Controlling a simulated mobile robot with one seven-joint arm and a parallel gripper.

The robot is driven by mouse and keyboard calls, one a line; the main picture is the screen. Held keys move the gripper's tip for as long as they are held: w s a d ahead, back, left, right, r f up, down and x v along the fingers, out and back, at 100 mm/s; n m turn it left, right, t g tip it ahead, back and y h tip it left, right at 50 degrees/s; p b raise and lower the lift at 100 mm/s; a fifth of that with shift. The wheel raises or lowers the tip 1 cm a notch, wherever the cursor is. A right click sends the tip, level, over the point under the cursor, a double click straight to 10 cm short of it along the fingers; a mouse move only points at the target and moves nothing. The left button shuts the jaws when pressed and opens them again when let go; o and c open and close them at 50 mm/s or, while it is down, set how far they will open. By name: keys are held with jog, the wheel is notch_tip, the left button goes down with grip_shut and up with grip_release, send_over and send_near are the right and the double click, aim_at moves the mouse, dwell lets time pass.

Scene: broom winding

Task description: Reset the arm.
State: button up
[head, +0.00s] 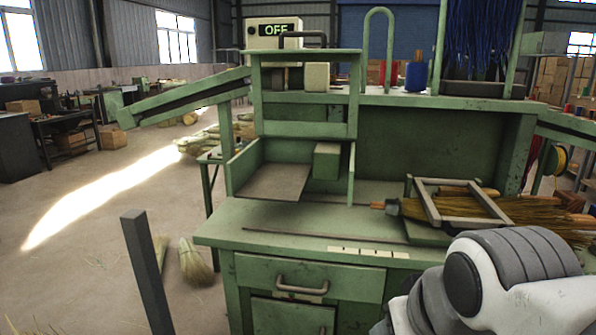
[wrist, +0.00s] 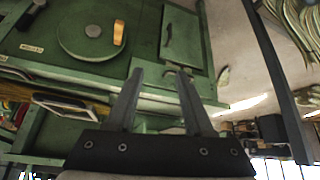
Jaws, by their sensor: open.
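My gripper (wrist: 160,74) shows in the wrist view with its two dark fingers spread apart and nothing between them. In that view the scene is tilted, and the fingers point toward the green workbench (wrist: 120,14). I cannot tell how far the fingertips are from it. In the head view my white and grey arm is at the lower right, in front of the bench's right side. My gripper does not show there.
The green workbench (head: 300,235) fills the head view's middle. A grey frame (head: 430,204) lies over straw at its right. A box marked OFF (head: 272,30) stands on top. A dark post (head: 147,270) rises front left. Open floor (head: 60,260) lies left.

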jog(key=s+d+f+m+g, duration=0.1)
jog(key=s+f, duration=0.3)
notch_tip(320, 180, up, 20)
jog(key=p, duration=1.9)
jog(key=shift+w+d, duration=0.15)
jog(key=shift+w, duration=0.2)
